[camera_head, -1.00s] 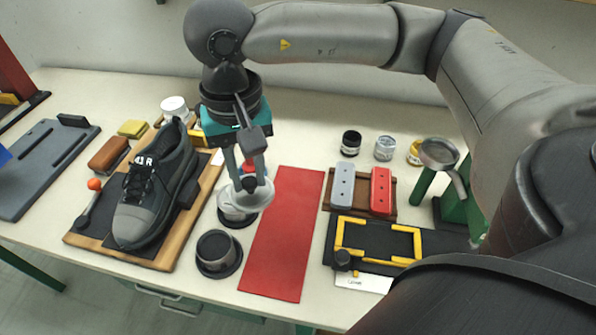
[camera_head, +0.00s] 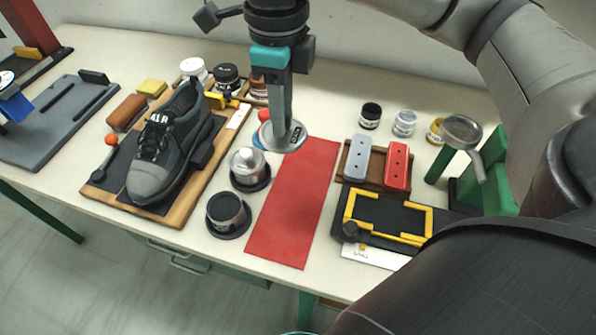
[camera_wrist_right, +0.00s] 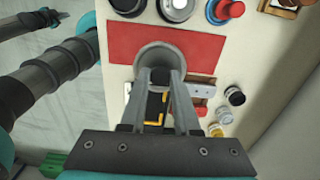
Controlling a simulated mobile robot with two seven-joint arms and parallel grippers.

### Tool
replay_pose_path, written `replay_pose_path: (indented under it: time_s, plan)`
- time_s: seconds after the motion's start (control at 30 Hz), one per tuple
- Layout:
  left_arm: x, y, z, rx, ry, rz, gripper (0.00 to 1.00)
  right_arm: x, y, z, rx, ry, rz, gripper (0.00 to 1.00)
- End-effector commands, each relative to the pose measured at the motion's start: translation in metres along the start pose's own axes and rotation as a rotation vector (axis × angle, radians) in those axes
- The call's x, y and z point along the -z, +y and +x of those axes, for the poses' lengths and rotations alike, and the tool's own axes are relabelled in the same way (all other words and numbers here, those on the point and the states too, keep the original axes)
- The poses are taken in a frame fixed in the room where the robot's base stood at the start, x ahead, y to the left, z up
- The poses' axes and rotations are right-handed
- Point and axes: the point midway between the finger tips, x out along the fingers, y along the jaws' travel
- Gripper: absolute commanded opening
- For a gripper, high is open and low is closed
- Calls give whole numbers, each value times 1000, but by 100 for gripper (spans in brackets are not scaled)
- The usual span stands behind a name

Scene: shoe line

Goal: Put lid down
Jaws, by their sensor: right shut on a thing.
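My right gripper (camera_head: 282,122) points down and is shut on a round grey metal lid (camera_head: 293,142). The lid overlaps the far left end of the red mat (camera_head: 290,215) in the head view; whether it touches the mat is hard to tell. In the right wrist view the lid (camera_wrist_right: 156,57) is beneath the fingers, over the mat (camera_wrist_right: 200,52). A silver tin (camera_head: 247,163) in a black round base stands left of the mat. My left gripper is not seen.
A black cup (camera_head: 228,208) stands in front of the tin. A red knob (camera_head: 264,115) on a blue disc is partly hidden behind the lid. A grey shoe (camera_head: 168,145) lies on a wooden board at left. Grey and red blocks (camera_head: 397,165) sit right of the mat. Most of the mat is bare.

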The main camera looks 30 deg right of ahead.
Motion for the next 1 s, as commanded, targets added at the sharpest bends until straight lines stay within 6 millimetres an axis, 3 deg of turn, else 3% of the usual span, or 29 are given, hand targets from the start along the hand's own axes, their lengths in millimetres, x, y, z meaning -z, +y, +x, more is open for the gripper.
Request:
replay_pose_path:
  time_s: [0.6, 0.8, 1.0]
  plan:
    - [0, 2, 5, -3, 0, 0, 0, 14, -16, -15, -1, 5, 1241, 0]
    - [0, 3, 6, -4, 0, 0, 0, 17, -19, -18, -1, 6, 1505, 0]
    - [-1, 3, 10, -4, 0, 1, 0, 18, -20, -10, 0, 9, 1601, 0]
